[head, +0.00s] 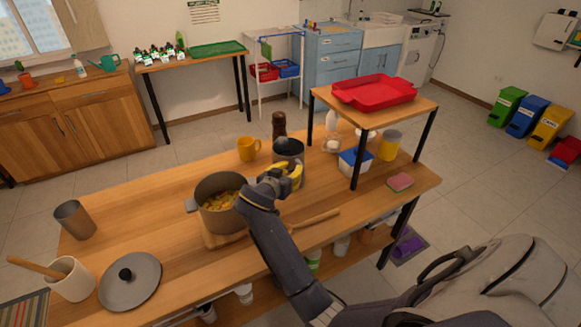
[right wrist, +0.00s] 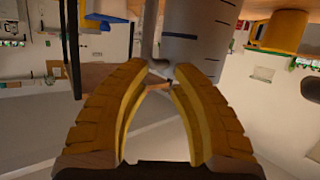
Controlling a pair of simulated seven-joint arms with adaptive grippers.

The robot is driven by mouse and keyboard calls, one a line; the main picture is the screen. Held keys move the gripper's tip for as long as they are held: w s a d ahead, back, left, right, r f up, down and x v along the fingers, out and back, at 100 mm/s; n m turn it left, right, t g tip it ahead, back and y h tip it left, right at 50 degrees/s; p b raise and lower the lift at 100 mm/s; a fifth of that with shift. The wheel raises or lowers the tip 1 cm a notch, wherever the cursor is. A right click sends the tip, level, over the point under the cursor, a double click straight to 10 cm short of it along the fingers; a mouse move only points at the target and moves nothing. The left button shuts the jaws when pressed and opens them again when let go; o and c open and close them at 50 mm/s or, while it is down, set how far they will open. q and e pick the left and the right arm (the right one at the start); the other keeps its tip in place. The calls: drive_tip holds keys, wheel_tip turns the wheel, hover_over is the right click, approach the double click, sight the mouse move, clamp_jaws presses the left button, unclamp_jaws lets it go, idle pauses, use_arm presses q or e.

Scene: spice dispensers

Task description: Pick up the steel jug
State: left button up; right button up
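The steel jug (head: 289,148) is a grey cylinder standing upright on the wooden table, to the right of the stew pot. In the right wrist view the jug (right wrist: 194,45) shows close up, with dark measuring marks and a slim grey handle on its left. My right gripper (head: 291,176) is at the jug's near side. In the right wrist view its yellow fingers (right wrist: 163,76) reach to the handle's end, with a gap between the tips; I see no firm hold. My left gripper is not in view.
The pot of stew (head: 219,203) stands on a board left of my right arm. A yellow mug (head: 248,149) and a brown pepper mill (head: 279,124) stand behind. A raised shelf with a red tray (head: 374,93) is on the right. A wooden spoon (head: 315,219) lies in front.

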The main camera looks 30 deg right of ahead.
sight(302, 176)
drive_tip(key=shift+m+g, duration=0.5)
drive_tip(key=shift+w+d+f, duration=0.2)
drive_tip(key=shift+d+f, duration=1.1)
drive_tip(key=shift+f, duration=0.1)
drive_tip(key=shift+w+d+f, duration=0.2)
drive_tip(key=shift+d+f, duration=1.05)
drive_tip(key=shift+f, duration=0.15)
clamp_jaws()
